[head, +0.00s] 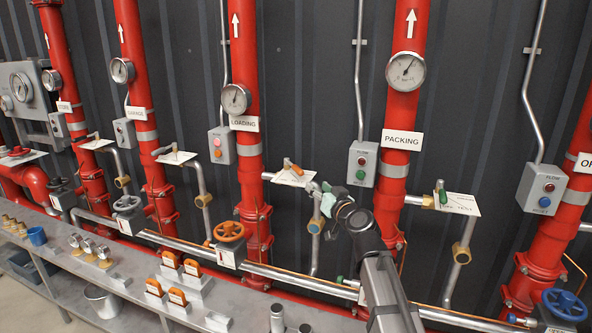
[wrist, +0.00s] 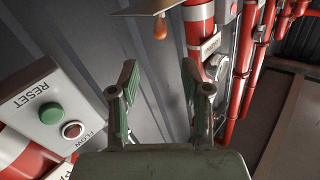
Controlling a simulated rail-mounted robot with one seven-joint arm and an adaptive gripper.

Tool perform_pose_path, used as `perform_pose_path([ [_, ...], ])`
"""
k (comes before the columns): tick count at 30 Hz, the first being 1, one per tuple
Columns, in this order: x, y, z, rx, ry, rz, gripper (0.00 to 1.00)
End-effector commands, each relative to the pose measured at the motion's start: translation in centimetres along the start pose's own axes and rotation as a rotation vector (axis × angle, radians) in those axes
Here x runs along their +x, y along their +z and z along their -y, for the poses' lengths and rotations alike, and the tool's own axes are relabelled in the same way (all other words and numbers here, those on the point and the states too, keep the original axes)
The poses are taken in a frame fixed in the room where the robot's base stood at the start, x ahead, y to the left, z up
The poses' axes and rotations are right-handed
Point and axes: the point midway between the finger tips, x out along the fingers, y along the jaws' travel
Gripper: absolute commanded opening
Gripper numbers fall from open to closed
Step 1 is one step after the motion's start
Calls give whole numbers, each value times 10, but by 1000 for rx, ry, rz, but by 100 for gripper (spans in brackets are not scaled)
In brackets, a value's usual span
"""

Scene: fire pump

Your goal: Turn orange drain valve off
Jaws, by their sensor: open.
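The small orange lever handle (head: 294,167) sits on the side pipe right of the LOADING riser, with a white tag (head: 292,177) below it. It also shows in the wrist view (wrist: 160,27), hanging at the top, ahead of the fingers and apart from them. My gripper (head: 325,197) is to the right of and below the lever in the head view. Its green-padded fingers (wrist: 160,85) are spread with nothing between them. An orange handwheel (head: 229,231) is on the LOADING riser's lower line, further left and lower. The tag's writing is too small to read.
A grey button box (head: 362,163) stands just right of my gripper; it fills the left of the wrist view (wrist: 50,110). The PACKING riser (head: 402,110) is close to my arm. A horizontal grey pipe (head: 290,277) and a shelf (head: 120,280) lie below.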

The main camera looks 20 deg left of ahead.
Motion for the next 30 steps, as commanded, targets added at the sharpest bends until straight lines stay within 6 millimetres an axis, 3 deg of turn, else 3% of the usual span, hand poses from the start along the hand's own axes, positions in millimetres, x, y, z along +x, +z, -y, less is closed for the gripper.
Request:
perform_pose_path([
  [21,135,-2,0,1,-1,4,48],
  [30,162,1,0,2,-1,4,48],
])
